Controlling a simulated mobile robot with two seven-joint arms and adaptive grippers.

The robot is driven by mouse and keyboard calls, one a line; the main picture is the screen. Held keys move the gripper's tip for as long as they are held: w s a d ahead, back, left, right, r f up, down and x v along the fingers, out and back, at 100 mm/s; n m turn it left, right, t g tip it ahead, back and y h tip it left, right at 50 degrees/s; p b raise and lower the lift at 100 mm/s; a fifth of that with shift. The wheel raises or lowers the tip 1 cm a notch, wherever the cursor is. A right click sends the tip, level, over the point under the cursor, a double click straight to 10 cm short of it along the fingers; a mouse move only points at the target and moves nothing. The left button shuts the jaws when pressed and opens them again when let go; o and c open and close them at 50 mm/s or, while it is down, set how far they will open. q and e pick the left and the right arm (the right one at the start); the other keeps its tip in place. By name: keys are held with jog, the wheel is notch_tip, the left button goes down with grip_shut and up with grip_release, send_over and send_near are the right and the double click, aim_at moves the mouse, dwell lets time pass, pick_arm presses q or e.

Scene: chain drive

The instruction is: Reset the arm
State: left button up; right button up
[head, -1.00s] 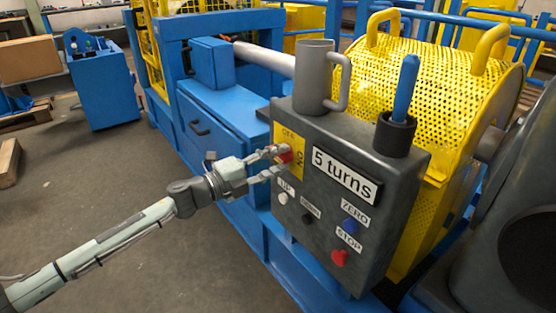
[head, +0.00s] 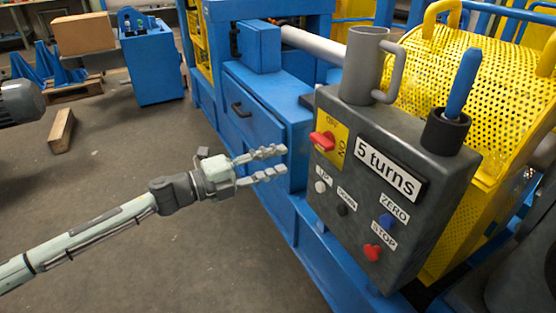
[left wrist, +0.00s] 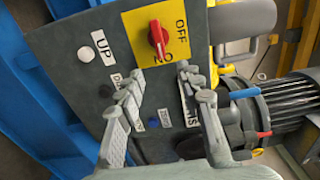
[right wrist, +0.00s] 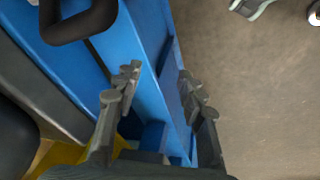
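My left gripper (head: 284,162) is open and empty, a short way left of the grey control box (head: 335,235). The red rotary switch (head: 322,141) on its yellow OFF/ON plate is apart from the fingers. The switch also shows in the left wrist view (left wrist: 157,38), beyond the two spread fingers (left wrist: 160,88). My right gripper (right wrist: 158,80) shows only in its own wrist view; its fingers are apart with nothing between them, over the blue frame and floor.
The box carries a white UP button (head: 320,187), a blue ZERO button (head: 386,220) and a red STOP button (head: 372,252). A grey mug (head: 362,68) and a black holder (head: 445,131) with a blue handle stand on top. A yellow perforated guard (head: 450,75) is behind.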

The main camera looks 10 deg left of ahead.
pick_arm(q)
jog(key=s+a+f+n+t+y, duration=0.1)
jog(key=s+a+f+n+y, duration=0.1)
jog(key=a+f+n+y, duration=0.5)
jog(key=s+a+f+n+t+y, duration=0.1)
jog(key=s+a+f+n+y, duration=0.4)
jog(key=f+n, duration=0.65)
jog(key=s+a+f+n+g+y, duration=0.1)
jog(key=s+a+f+n+g, duration=0.1)
jog(key=s, duration=0.5)
jog(key=s+a+f+n+g+y, duration=0.1)
jog(key=s+f+n+g, duration=0.3)
jog(key=s+f, duration=0.3)
jog(key=s+a+f+n+g+y+p, duration=0.1)
jog(key=s+a+f+n+g+y, duration=0.1)
jog(key=s, duration=0.6)
notch_tip(320, 180, down, 2)
jog(key=shift+s+a+f+n+g, duration=0.15)
jog(key=shift+s+a+n+g, duration=0.25)
jog(key=shift+g, duration=0.4)
pick_arm(e)
jog(key=shift+w+a+f, duration=0.1)
jog(key=shift+w+f, duration=0.05)
jog(key=shift+f, duration=0.45)
jog(key=shift+w+a+f, duration=0.1)
jog(key=shift+f, duration=0.45)
